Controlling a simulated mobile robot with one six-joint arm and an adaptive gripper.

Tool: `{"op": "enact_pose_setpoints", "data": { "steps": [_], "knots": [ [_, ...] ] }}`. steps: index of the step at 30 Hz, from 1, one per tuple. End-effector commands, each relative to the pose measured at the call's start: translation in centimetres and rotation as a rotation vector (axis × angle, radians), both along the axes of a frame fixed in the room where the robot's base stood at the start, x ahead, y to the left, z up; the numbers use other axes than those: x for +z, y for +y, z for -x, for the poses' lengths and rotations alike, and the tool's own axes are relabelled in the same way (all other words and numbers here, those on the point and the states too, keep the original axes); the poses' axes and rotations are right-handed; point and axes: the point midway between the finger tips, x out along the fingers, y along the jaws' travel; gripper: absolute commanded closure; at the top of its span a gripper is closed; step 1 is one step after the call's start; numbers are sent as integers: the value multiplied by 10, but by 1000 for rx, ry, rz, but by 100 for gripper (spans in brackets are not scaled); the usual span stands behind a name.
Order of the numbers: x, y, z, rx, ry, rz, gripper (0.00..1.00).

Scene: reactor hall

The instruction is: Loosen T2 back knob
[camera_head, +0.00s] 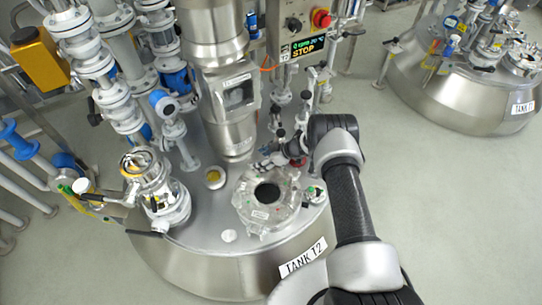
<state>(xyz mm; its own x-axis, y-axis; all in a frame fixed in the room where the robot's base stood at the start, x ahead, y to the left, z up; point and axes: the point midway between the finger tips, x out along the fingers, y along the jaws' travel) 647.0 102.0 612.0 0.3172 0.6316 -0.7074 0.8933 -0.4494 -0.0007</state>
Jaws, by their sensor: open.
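Tank T2 (215,272) is a steel vessel with a label reading TANK T2. On its top is a round hatch cover (285,212) with a dark opening in its middle. Small fittings sit around the cover's rim, one with a green mark (309,191) on the right. My gripper (264,163) is open, small in the picture, just behind the hatch. My dark wrist reaches it from the right. I cannot make out the back knob clearly; the gripper and wrist cover that area. I cannot tell whether the fingers touch it.
A thick steel column (230,110) stands close left of the gripper. A control panel (302,45) with a STOP display and red button is behind. White pipes (115,85) and valves crowd the left. Tank T1 (470,100) stands back right; clear floor (430,190) lies between.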

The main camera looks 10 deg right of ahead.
Motion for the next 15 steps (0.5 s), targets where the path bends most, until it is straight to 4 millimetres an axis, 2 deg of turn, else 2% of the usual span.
{"op": "enact_pose_setpoints", "data": {
  "steps": [1, 6, 15],
  "knots": [
    [10, -9, 3, -4, -1, 0, 38],
    [34, -30, 14, -2, -1, 0, 38],
    [52, -47, 24, 1, -1, 0, 38]
  ]
}}
